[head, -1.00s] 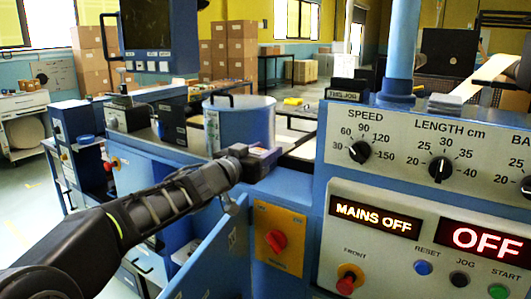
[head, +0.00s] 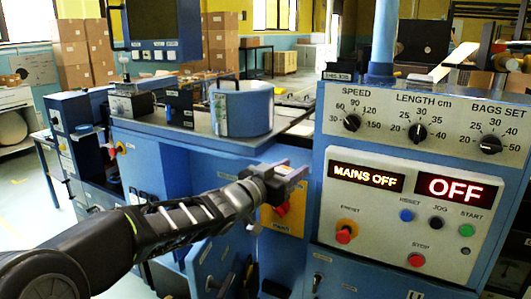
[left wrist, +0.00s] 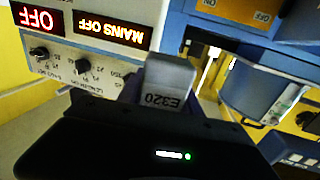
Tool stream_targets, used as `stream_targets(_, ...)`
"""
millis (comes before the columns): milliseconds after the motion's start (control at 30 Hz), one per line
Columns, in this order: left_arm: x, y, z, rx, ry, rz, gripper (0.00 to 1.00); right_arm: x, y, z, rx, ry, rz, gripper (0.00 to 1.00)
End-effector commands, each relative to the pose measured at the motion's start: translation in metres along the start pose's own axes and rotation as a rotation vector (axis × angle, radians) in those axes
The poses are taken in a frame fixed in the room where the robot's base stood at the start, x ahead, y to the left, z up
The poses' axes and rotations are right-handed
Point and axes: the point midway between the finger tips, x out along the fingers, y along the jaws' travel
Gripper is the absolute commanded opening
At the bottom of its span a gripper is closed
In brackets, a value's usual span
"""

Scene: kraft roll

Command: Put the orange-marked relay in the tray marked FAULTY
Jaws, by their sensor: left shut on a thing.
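My left gripper (head: 283,178) is shut on a pale grey block in front of the blue machine. In the left wrist view the grey block (left wrist: 168,85) stands up beyond the gripper body and reads E320. I cannot see an orange mark on it, so I cannot tell from these frames that it is the orange-marked relay. The fingertips are mostly hidden behind the gripper body in that view. A tray marked FAULTY cannot be made out. My right gripper is not in view.
The control panel (head: 325,210) reads MAINS OFF and OFF. An orange switch plate (head: 290,221) is partly behind my gripper. A blue drum (head: 242,110) stands on the machine top. A blue door (head: 205,262) hangs open below my arm. Floor shows at far left.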

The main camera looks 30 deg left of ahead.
Motion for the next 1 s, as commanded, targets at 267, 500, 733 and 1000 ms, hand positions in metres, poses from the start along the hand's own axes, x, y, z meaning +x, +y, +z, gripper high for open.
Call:
stream_targets(267, 0.024, 0.056, 0.088, -0.009, -0.012, 0.007, 0.00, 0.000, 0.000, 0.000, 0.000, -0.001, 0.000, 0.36)
stream_targets(500, 0.012, 0.096, 0.225, -0.005, -0.020, -0.129, 0.00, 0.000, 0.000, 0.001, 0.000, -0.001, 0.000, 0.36)
stream_targets(733, -0.005, 0.116, 0.275, 0.001, -0.006, -0.167, 0.00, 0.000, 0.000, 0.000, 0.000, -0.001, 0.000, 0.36)
stream_targets(1000, -0.007, 0.118, 0.278, 0.001, 0.000, -0.171, 0.00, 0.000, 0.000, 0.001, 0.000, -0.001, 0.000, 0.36)
